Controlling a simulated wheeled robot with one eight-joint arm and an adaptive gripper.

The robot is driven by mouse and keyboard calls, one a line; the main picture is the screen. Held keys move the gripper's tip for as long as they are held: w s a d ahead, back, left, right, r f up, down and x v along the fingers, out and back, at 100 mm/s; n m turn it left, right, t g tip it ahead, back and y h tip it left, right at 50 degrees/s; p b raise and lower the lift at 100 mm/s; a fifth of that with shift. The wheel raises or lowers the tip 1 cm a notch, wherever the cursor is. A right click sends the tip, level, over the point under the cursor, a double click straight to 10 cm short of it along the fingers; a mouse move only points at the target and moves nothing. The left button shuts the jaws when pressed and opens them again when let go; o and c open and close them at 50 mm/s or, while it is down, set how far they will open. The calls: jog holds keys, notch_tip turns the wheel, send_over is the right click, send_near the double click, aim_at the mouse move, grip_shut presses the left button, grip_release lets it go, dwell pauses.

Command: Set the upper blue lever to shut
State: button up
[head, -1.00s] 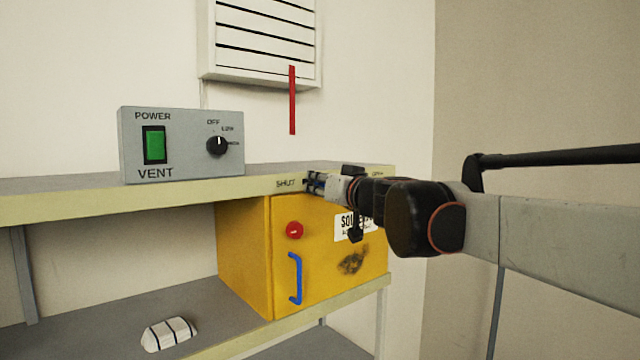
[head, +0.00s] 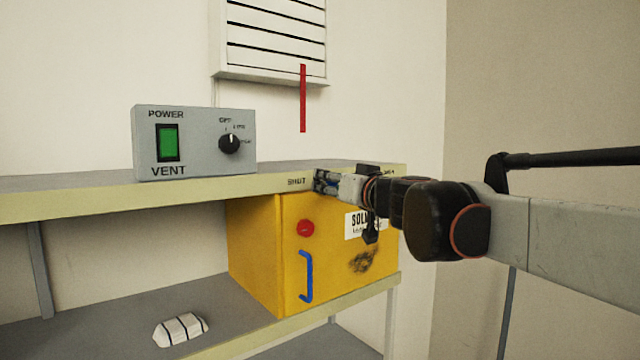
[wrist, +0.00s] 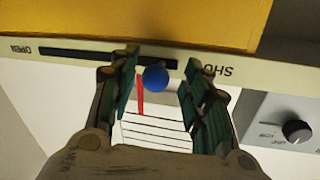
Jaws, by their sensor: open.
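The upper blue lever shows in the wrist view as a round blue knob (wrist: 155,78) in front of a dark slot (wrist: 80,54) in the shelf edge. It is near the slot end beside the word SHUT (wrist: 218,71); OPEN is at the other end. My gripper (wrist: 168,66) is open, with one finger on each side of the knob, which is closer to the left finger. I cannot tell whether that finger touches it. In the head view my gripper (head: 318,182) is at the shelf edge, just right of SHUT, and mostly hides the lever and slot.
Below the shelf (head: 80,205) stands a yellow cabinet (head: 255,250) with a red button (head: 305,228) and a blue handle (head: 308,277). A grey vent control box (head: 195,150) stands on the shelf. A red strip (head: 303,100) hangs from the wall vent (head: 275,35).

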jog(key=v, duration=1)
jog(key=shift+s, duration=0.25)
jog(key=shift+d, duration=0.1)
jog(key=s+f+g+b, duration=0.2)
jog(key=s+f+b, duration=0.25)
jog(key=f, duration=0.75)
jog(key=s+f+g+h+b, duration=0.15)
jog(key=s+f+b, duration=0.35)
jog(key=f, duration=0.7)
jog(key=s+f+g+b, duration=0.2)
jog(key=s+f+b, duration=0.3)
jog(key=f, duration=0.6)
jog(key=s+d+f+m+g+h+b, duration=0.1)
jog(key=s+d+f+h+b, duration=0.1)
jog(key=f, duration=0.7)
jog(key=s+d+f+m+g+h+b, duration=0.1)
jog(key=s+d+f+b, duration=0.4)
jog(key=f, duration=0.5)
jog(key=s+d+f+g+h+b, duration=0.2)
jog(key=f+b, duration=0.4)
jog(key=f, duration=0.4)
jog(key=shift+s+d+m+h, duration=0.4)
jog(key=shift+s+d+h, duration=0.2)
jog(key=shift+s, duration=0.55)
